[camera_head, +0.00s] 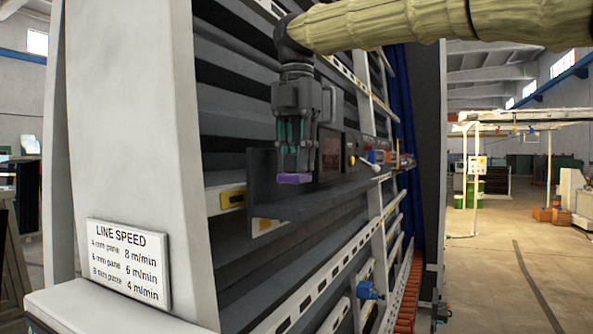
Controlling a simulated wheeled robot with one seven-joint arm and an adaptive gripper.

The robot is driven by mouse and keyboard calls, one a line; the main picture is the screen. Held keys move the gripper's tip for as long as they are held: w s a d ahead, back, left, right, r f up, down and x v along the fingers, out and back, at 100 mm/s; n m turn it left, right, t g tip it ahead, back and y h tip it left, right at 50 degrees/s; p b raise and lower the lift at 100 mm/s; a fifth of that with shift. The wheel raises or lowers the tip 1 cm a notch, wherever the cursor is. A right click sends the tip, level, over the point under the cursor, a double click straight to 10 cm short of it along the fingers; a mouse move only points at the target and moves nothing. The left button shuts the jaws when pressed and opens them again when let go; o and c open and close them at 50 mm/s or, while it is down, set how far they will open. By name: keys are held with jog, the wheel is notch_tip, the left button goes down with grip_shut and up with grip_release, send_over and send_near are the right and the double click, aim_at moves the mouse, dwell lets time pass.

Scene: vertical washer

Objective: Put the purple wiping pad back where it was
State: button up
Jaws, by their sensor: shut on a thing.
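The purple wiping pad (293,179) is at the tips of my gripper (296,165), which points straight down with its fingers closed on the pad. The pad is in front of or just above a dark grey shelf (280,205) fixed to the washer frame; I cannot tell whether it touches the shelf. My arm in its tan cover comes in from the upper right. The fingers hide the upper part of the pad.
A dark control box (340,150) with a small screen and buttons stands right of my gripper. A lever with a white knob (368,171) sticks out there. A white post (130,120) with a LINE SPEED sign (129,263) stands at left. Open floor (510,270) lies at right.

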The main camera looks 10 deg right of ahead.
aim_at(296, 173)
jog(key=shift+w+f+p, duration=0.2)
jog(key=shift+f+p, duration=0.1)
jog(key=shift+f, duration=0.45)
jog(key=shift+s+f+p, duration=0.25)
jog(key=shift+f+p, duration=0.2)
jog(key=shift+f, duration=0.35)
jog(key=shift+w+f, duration=0.15)
jog(key=shift+f, duration=0.1)
jog(key=o, duration=0.9)
jog(key=shift+f, duration=0.1)
notch_tip(296, 173, up, 12)
jog(key=shift+r+b, duration=0.15)
jog(key=shift+b, duration=0.95)
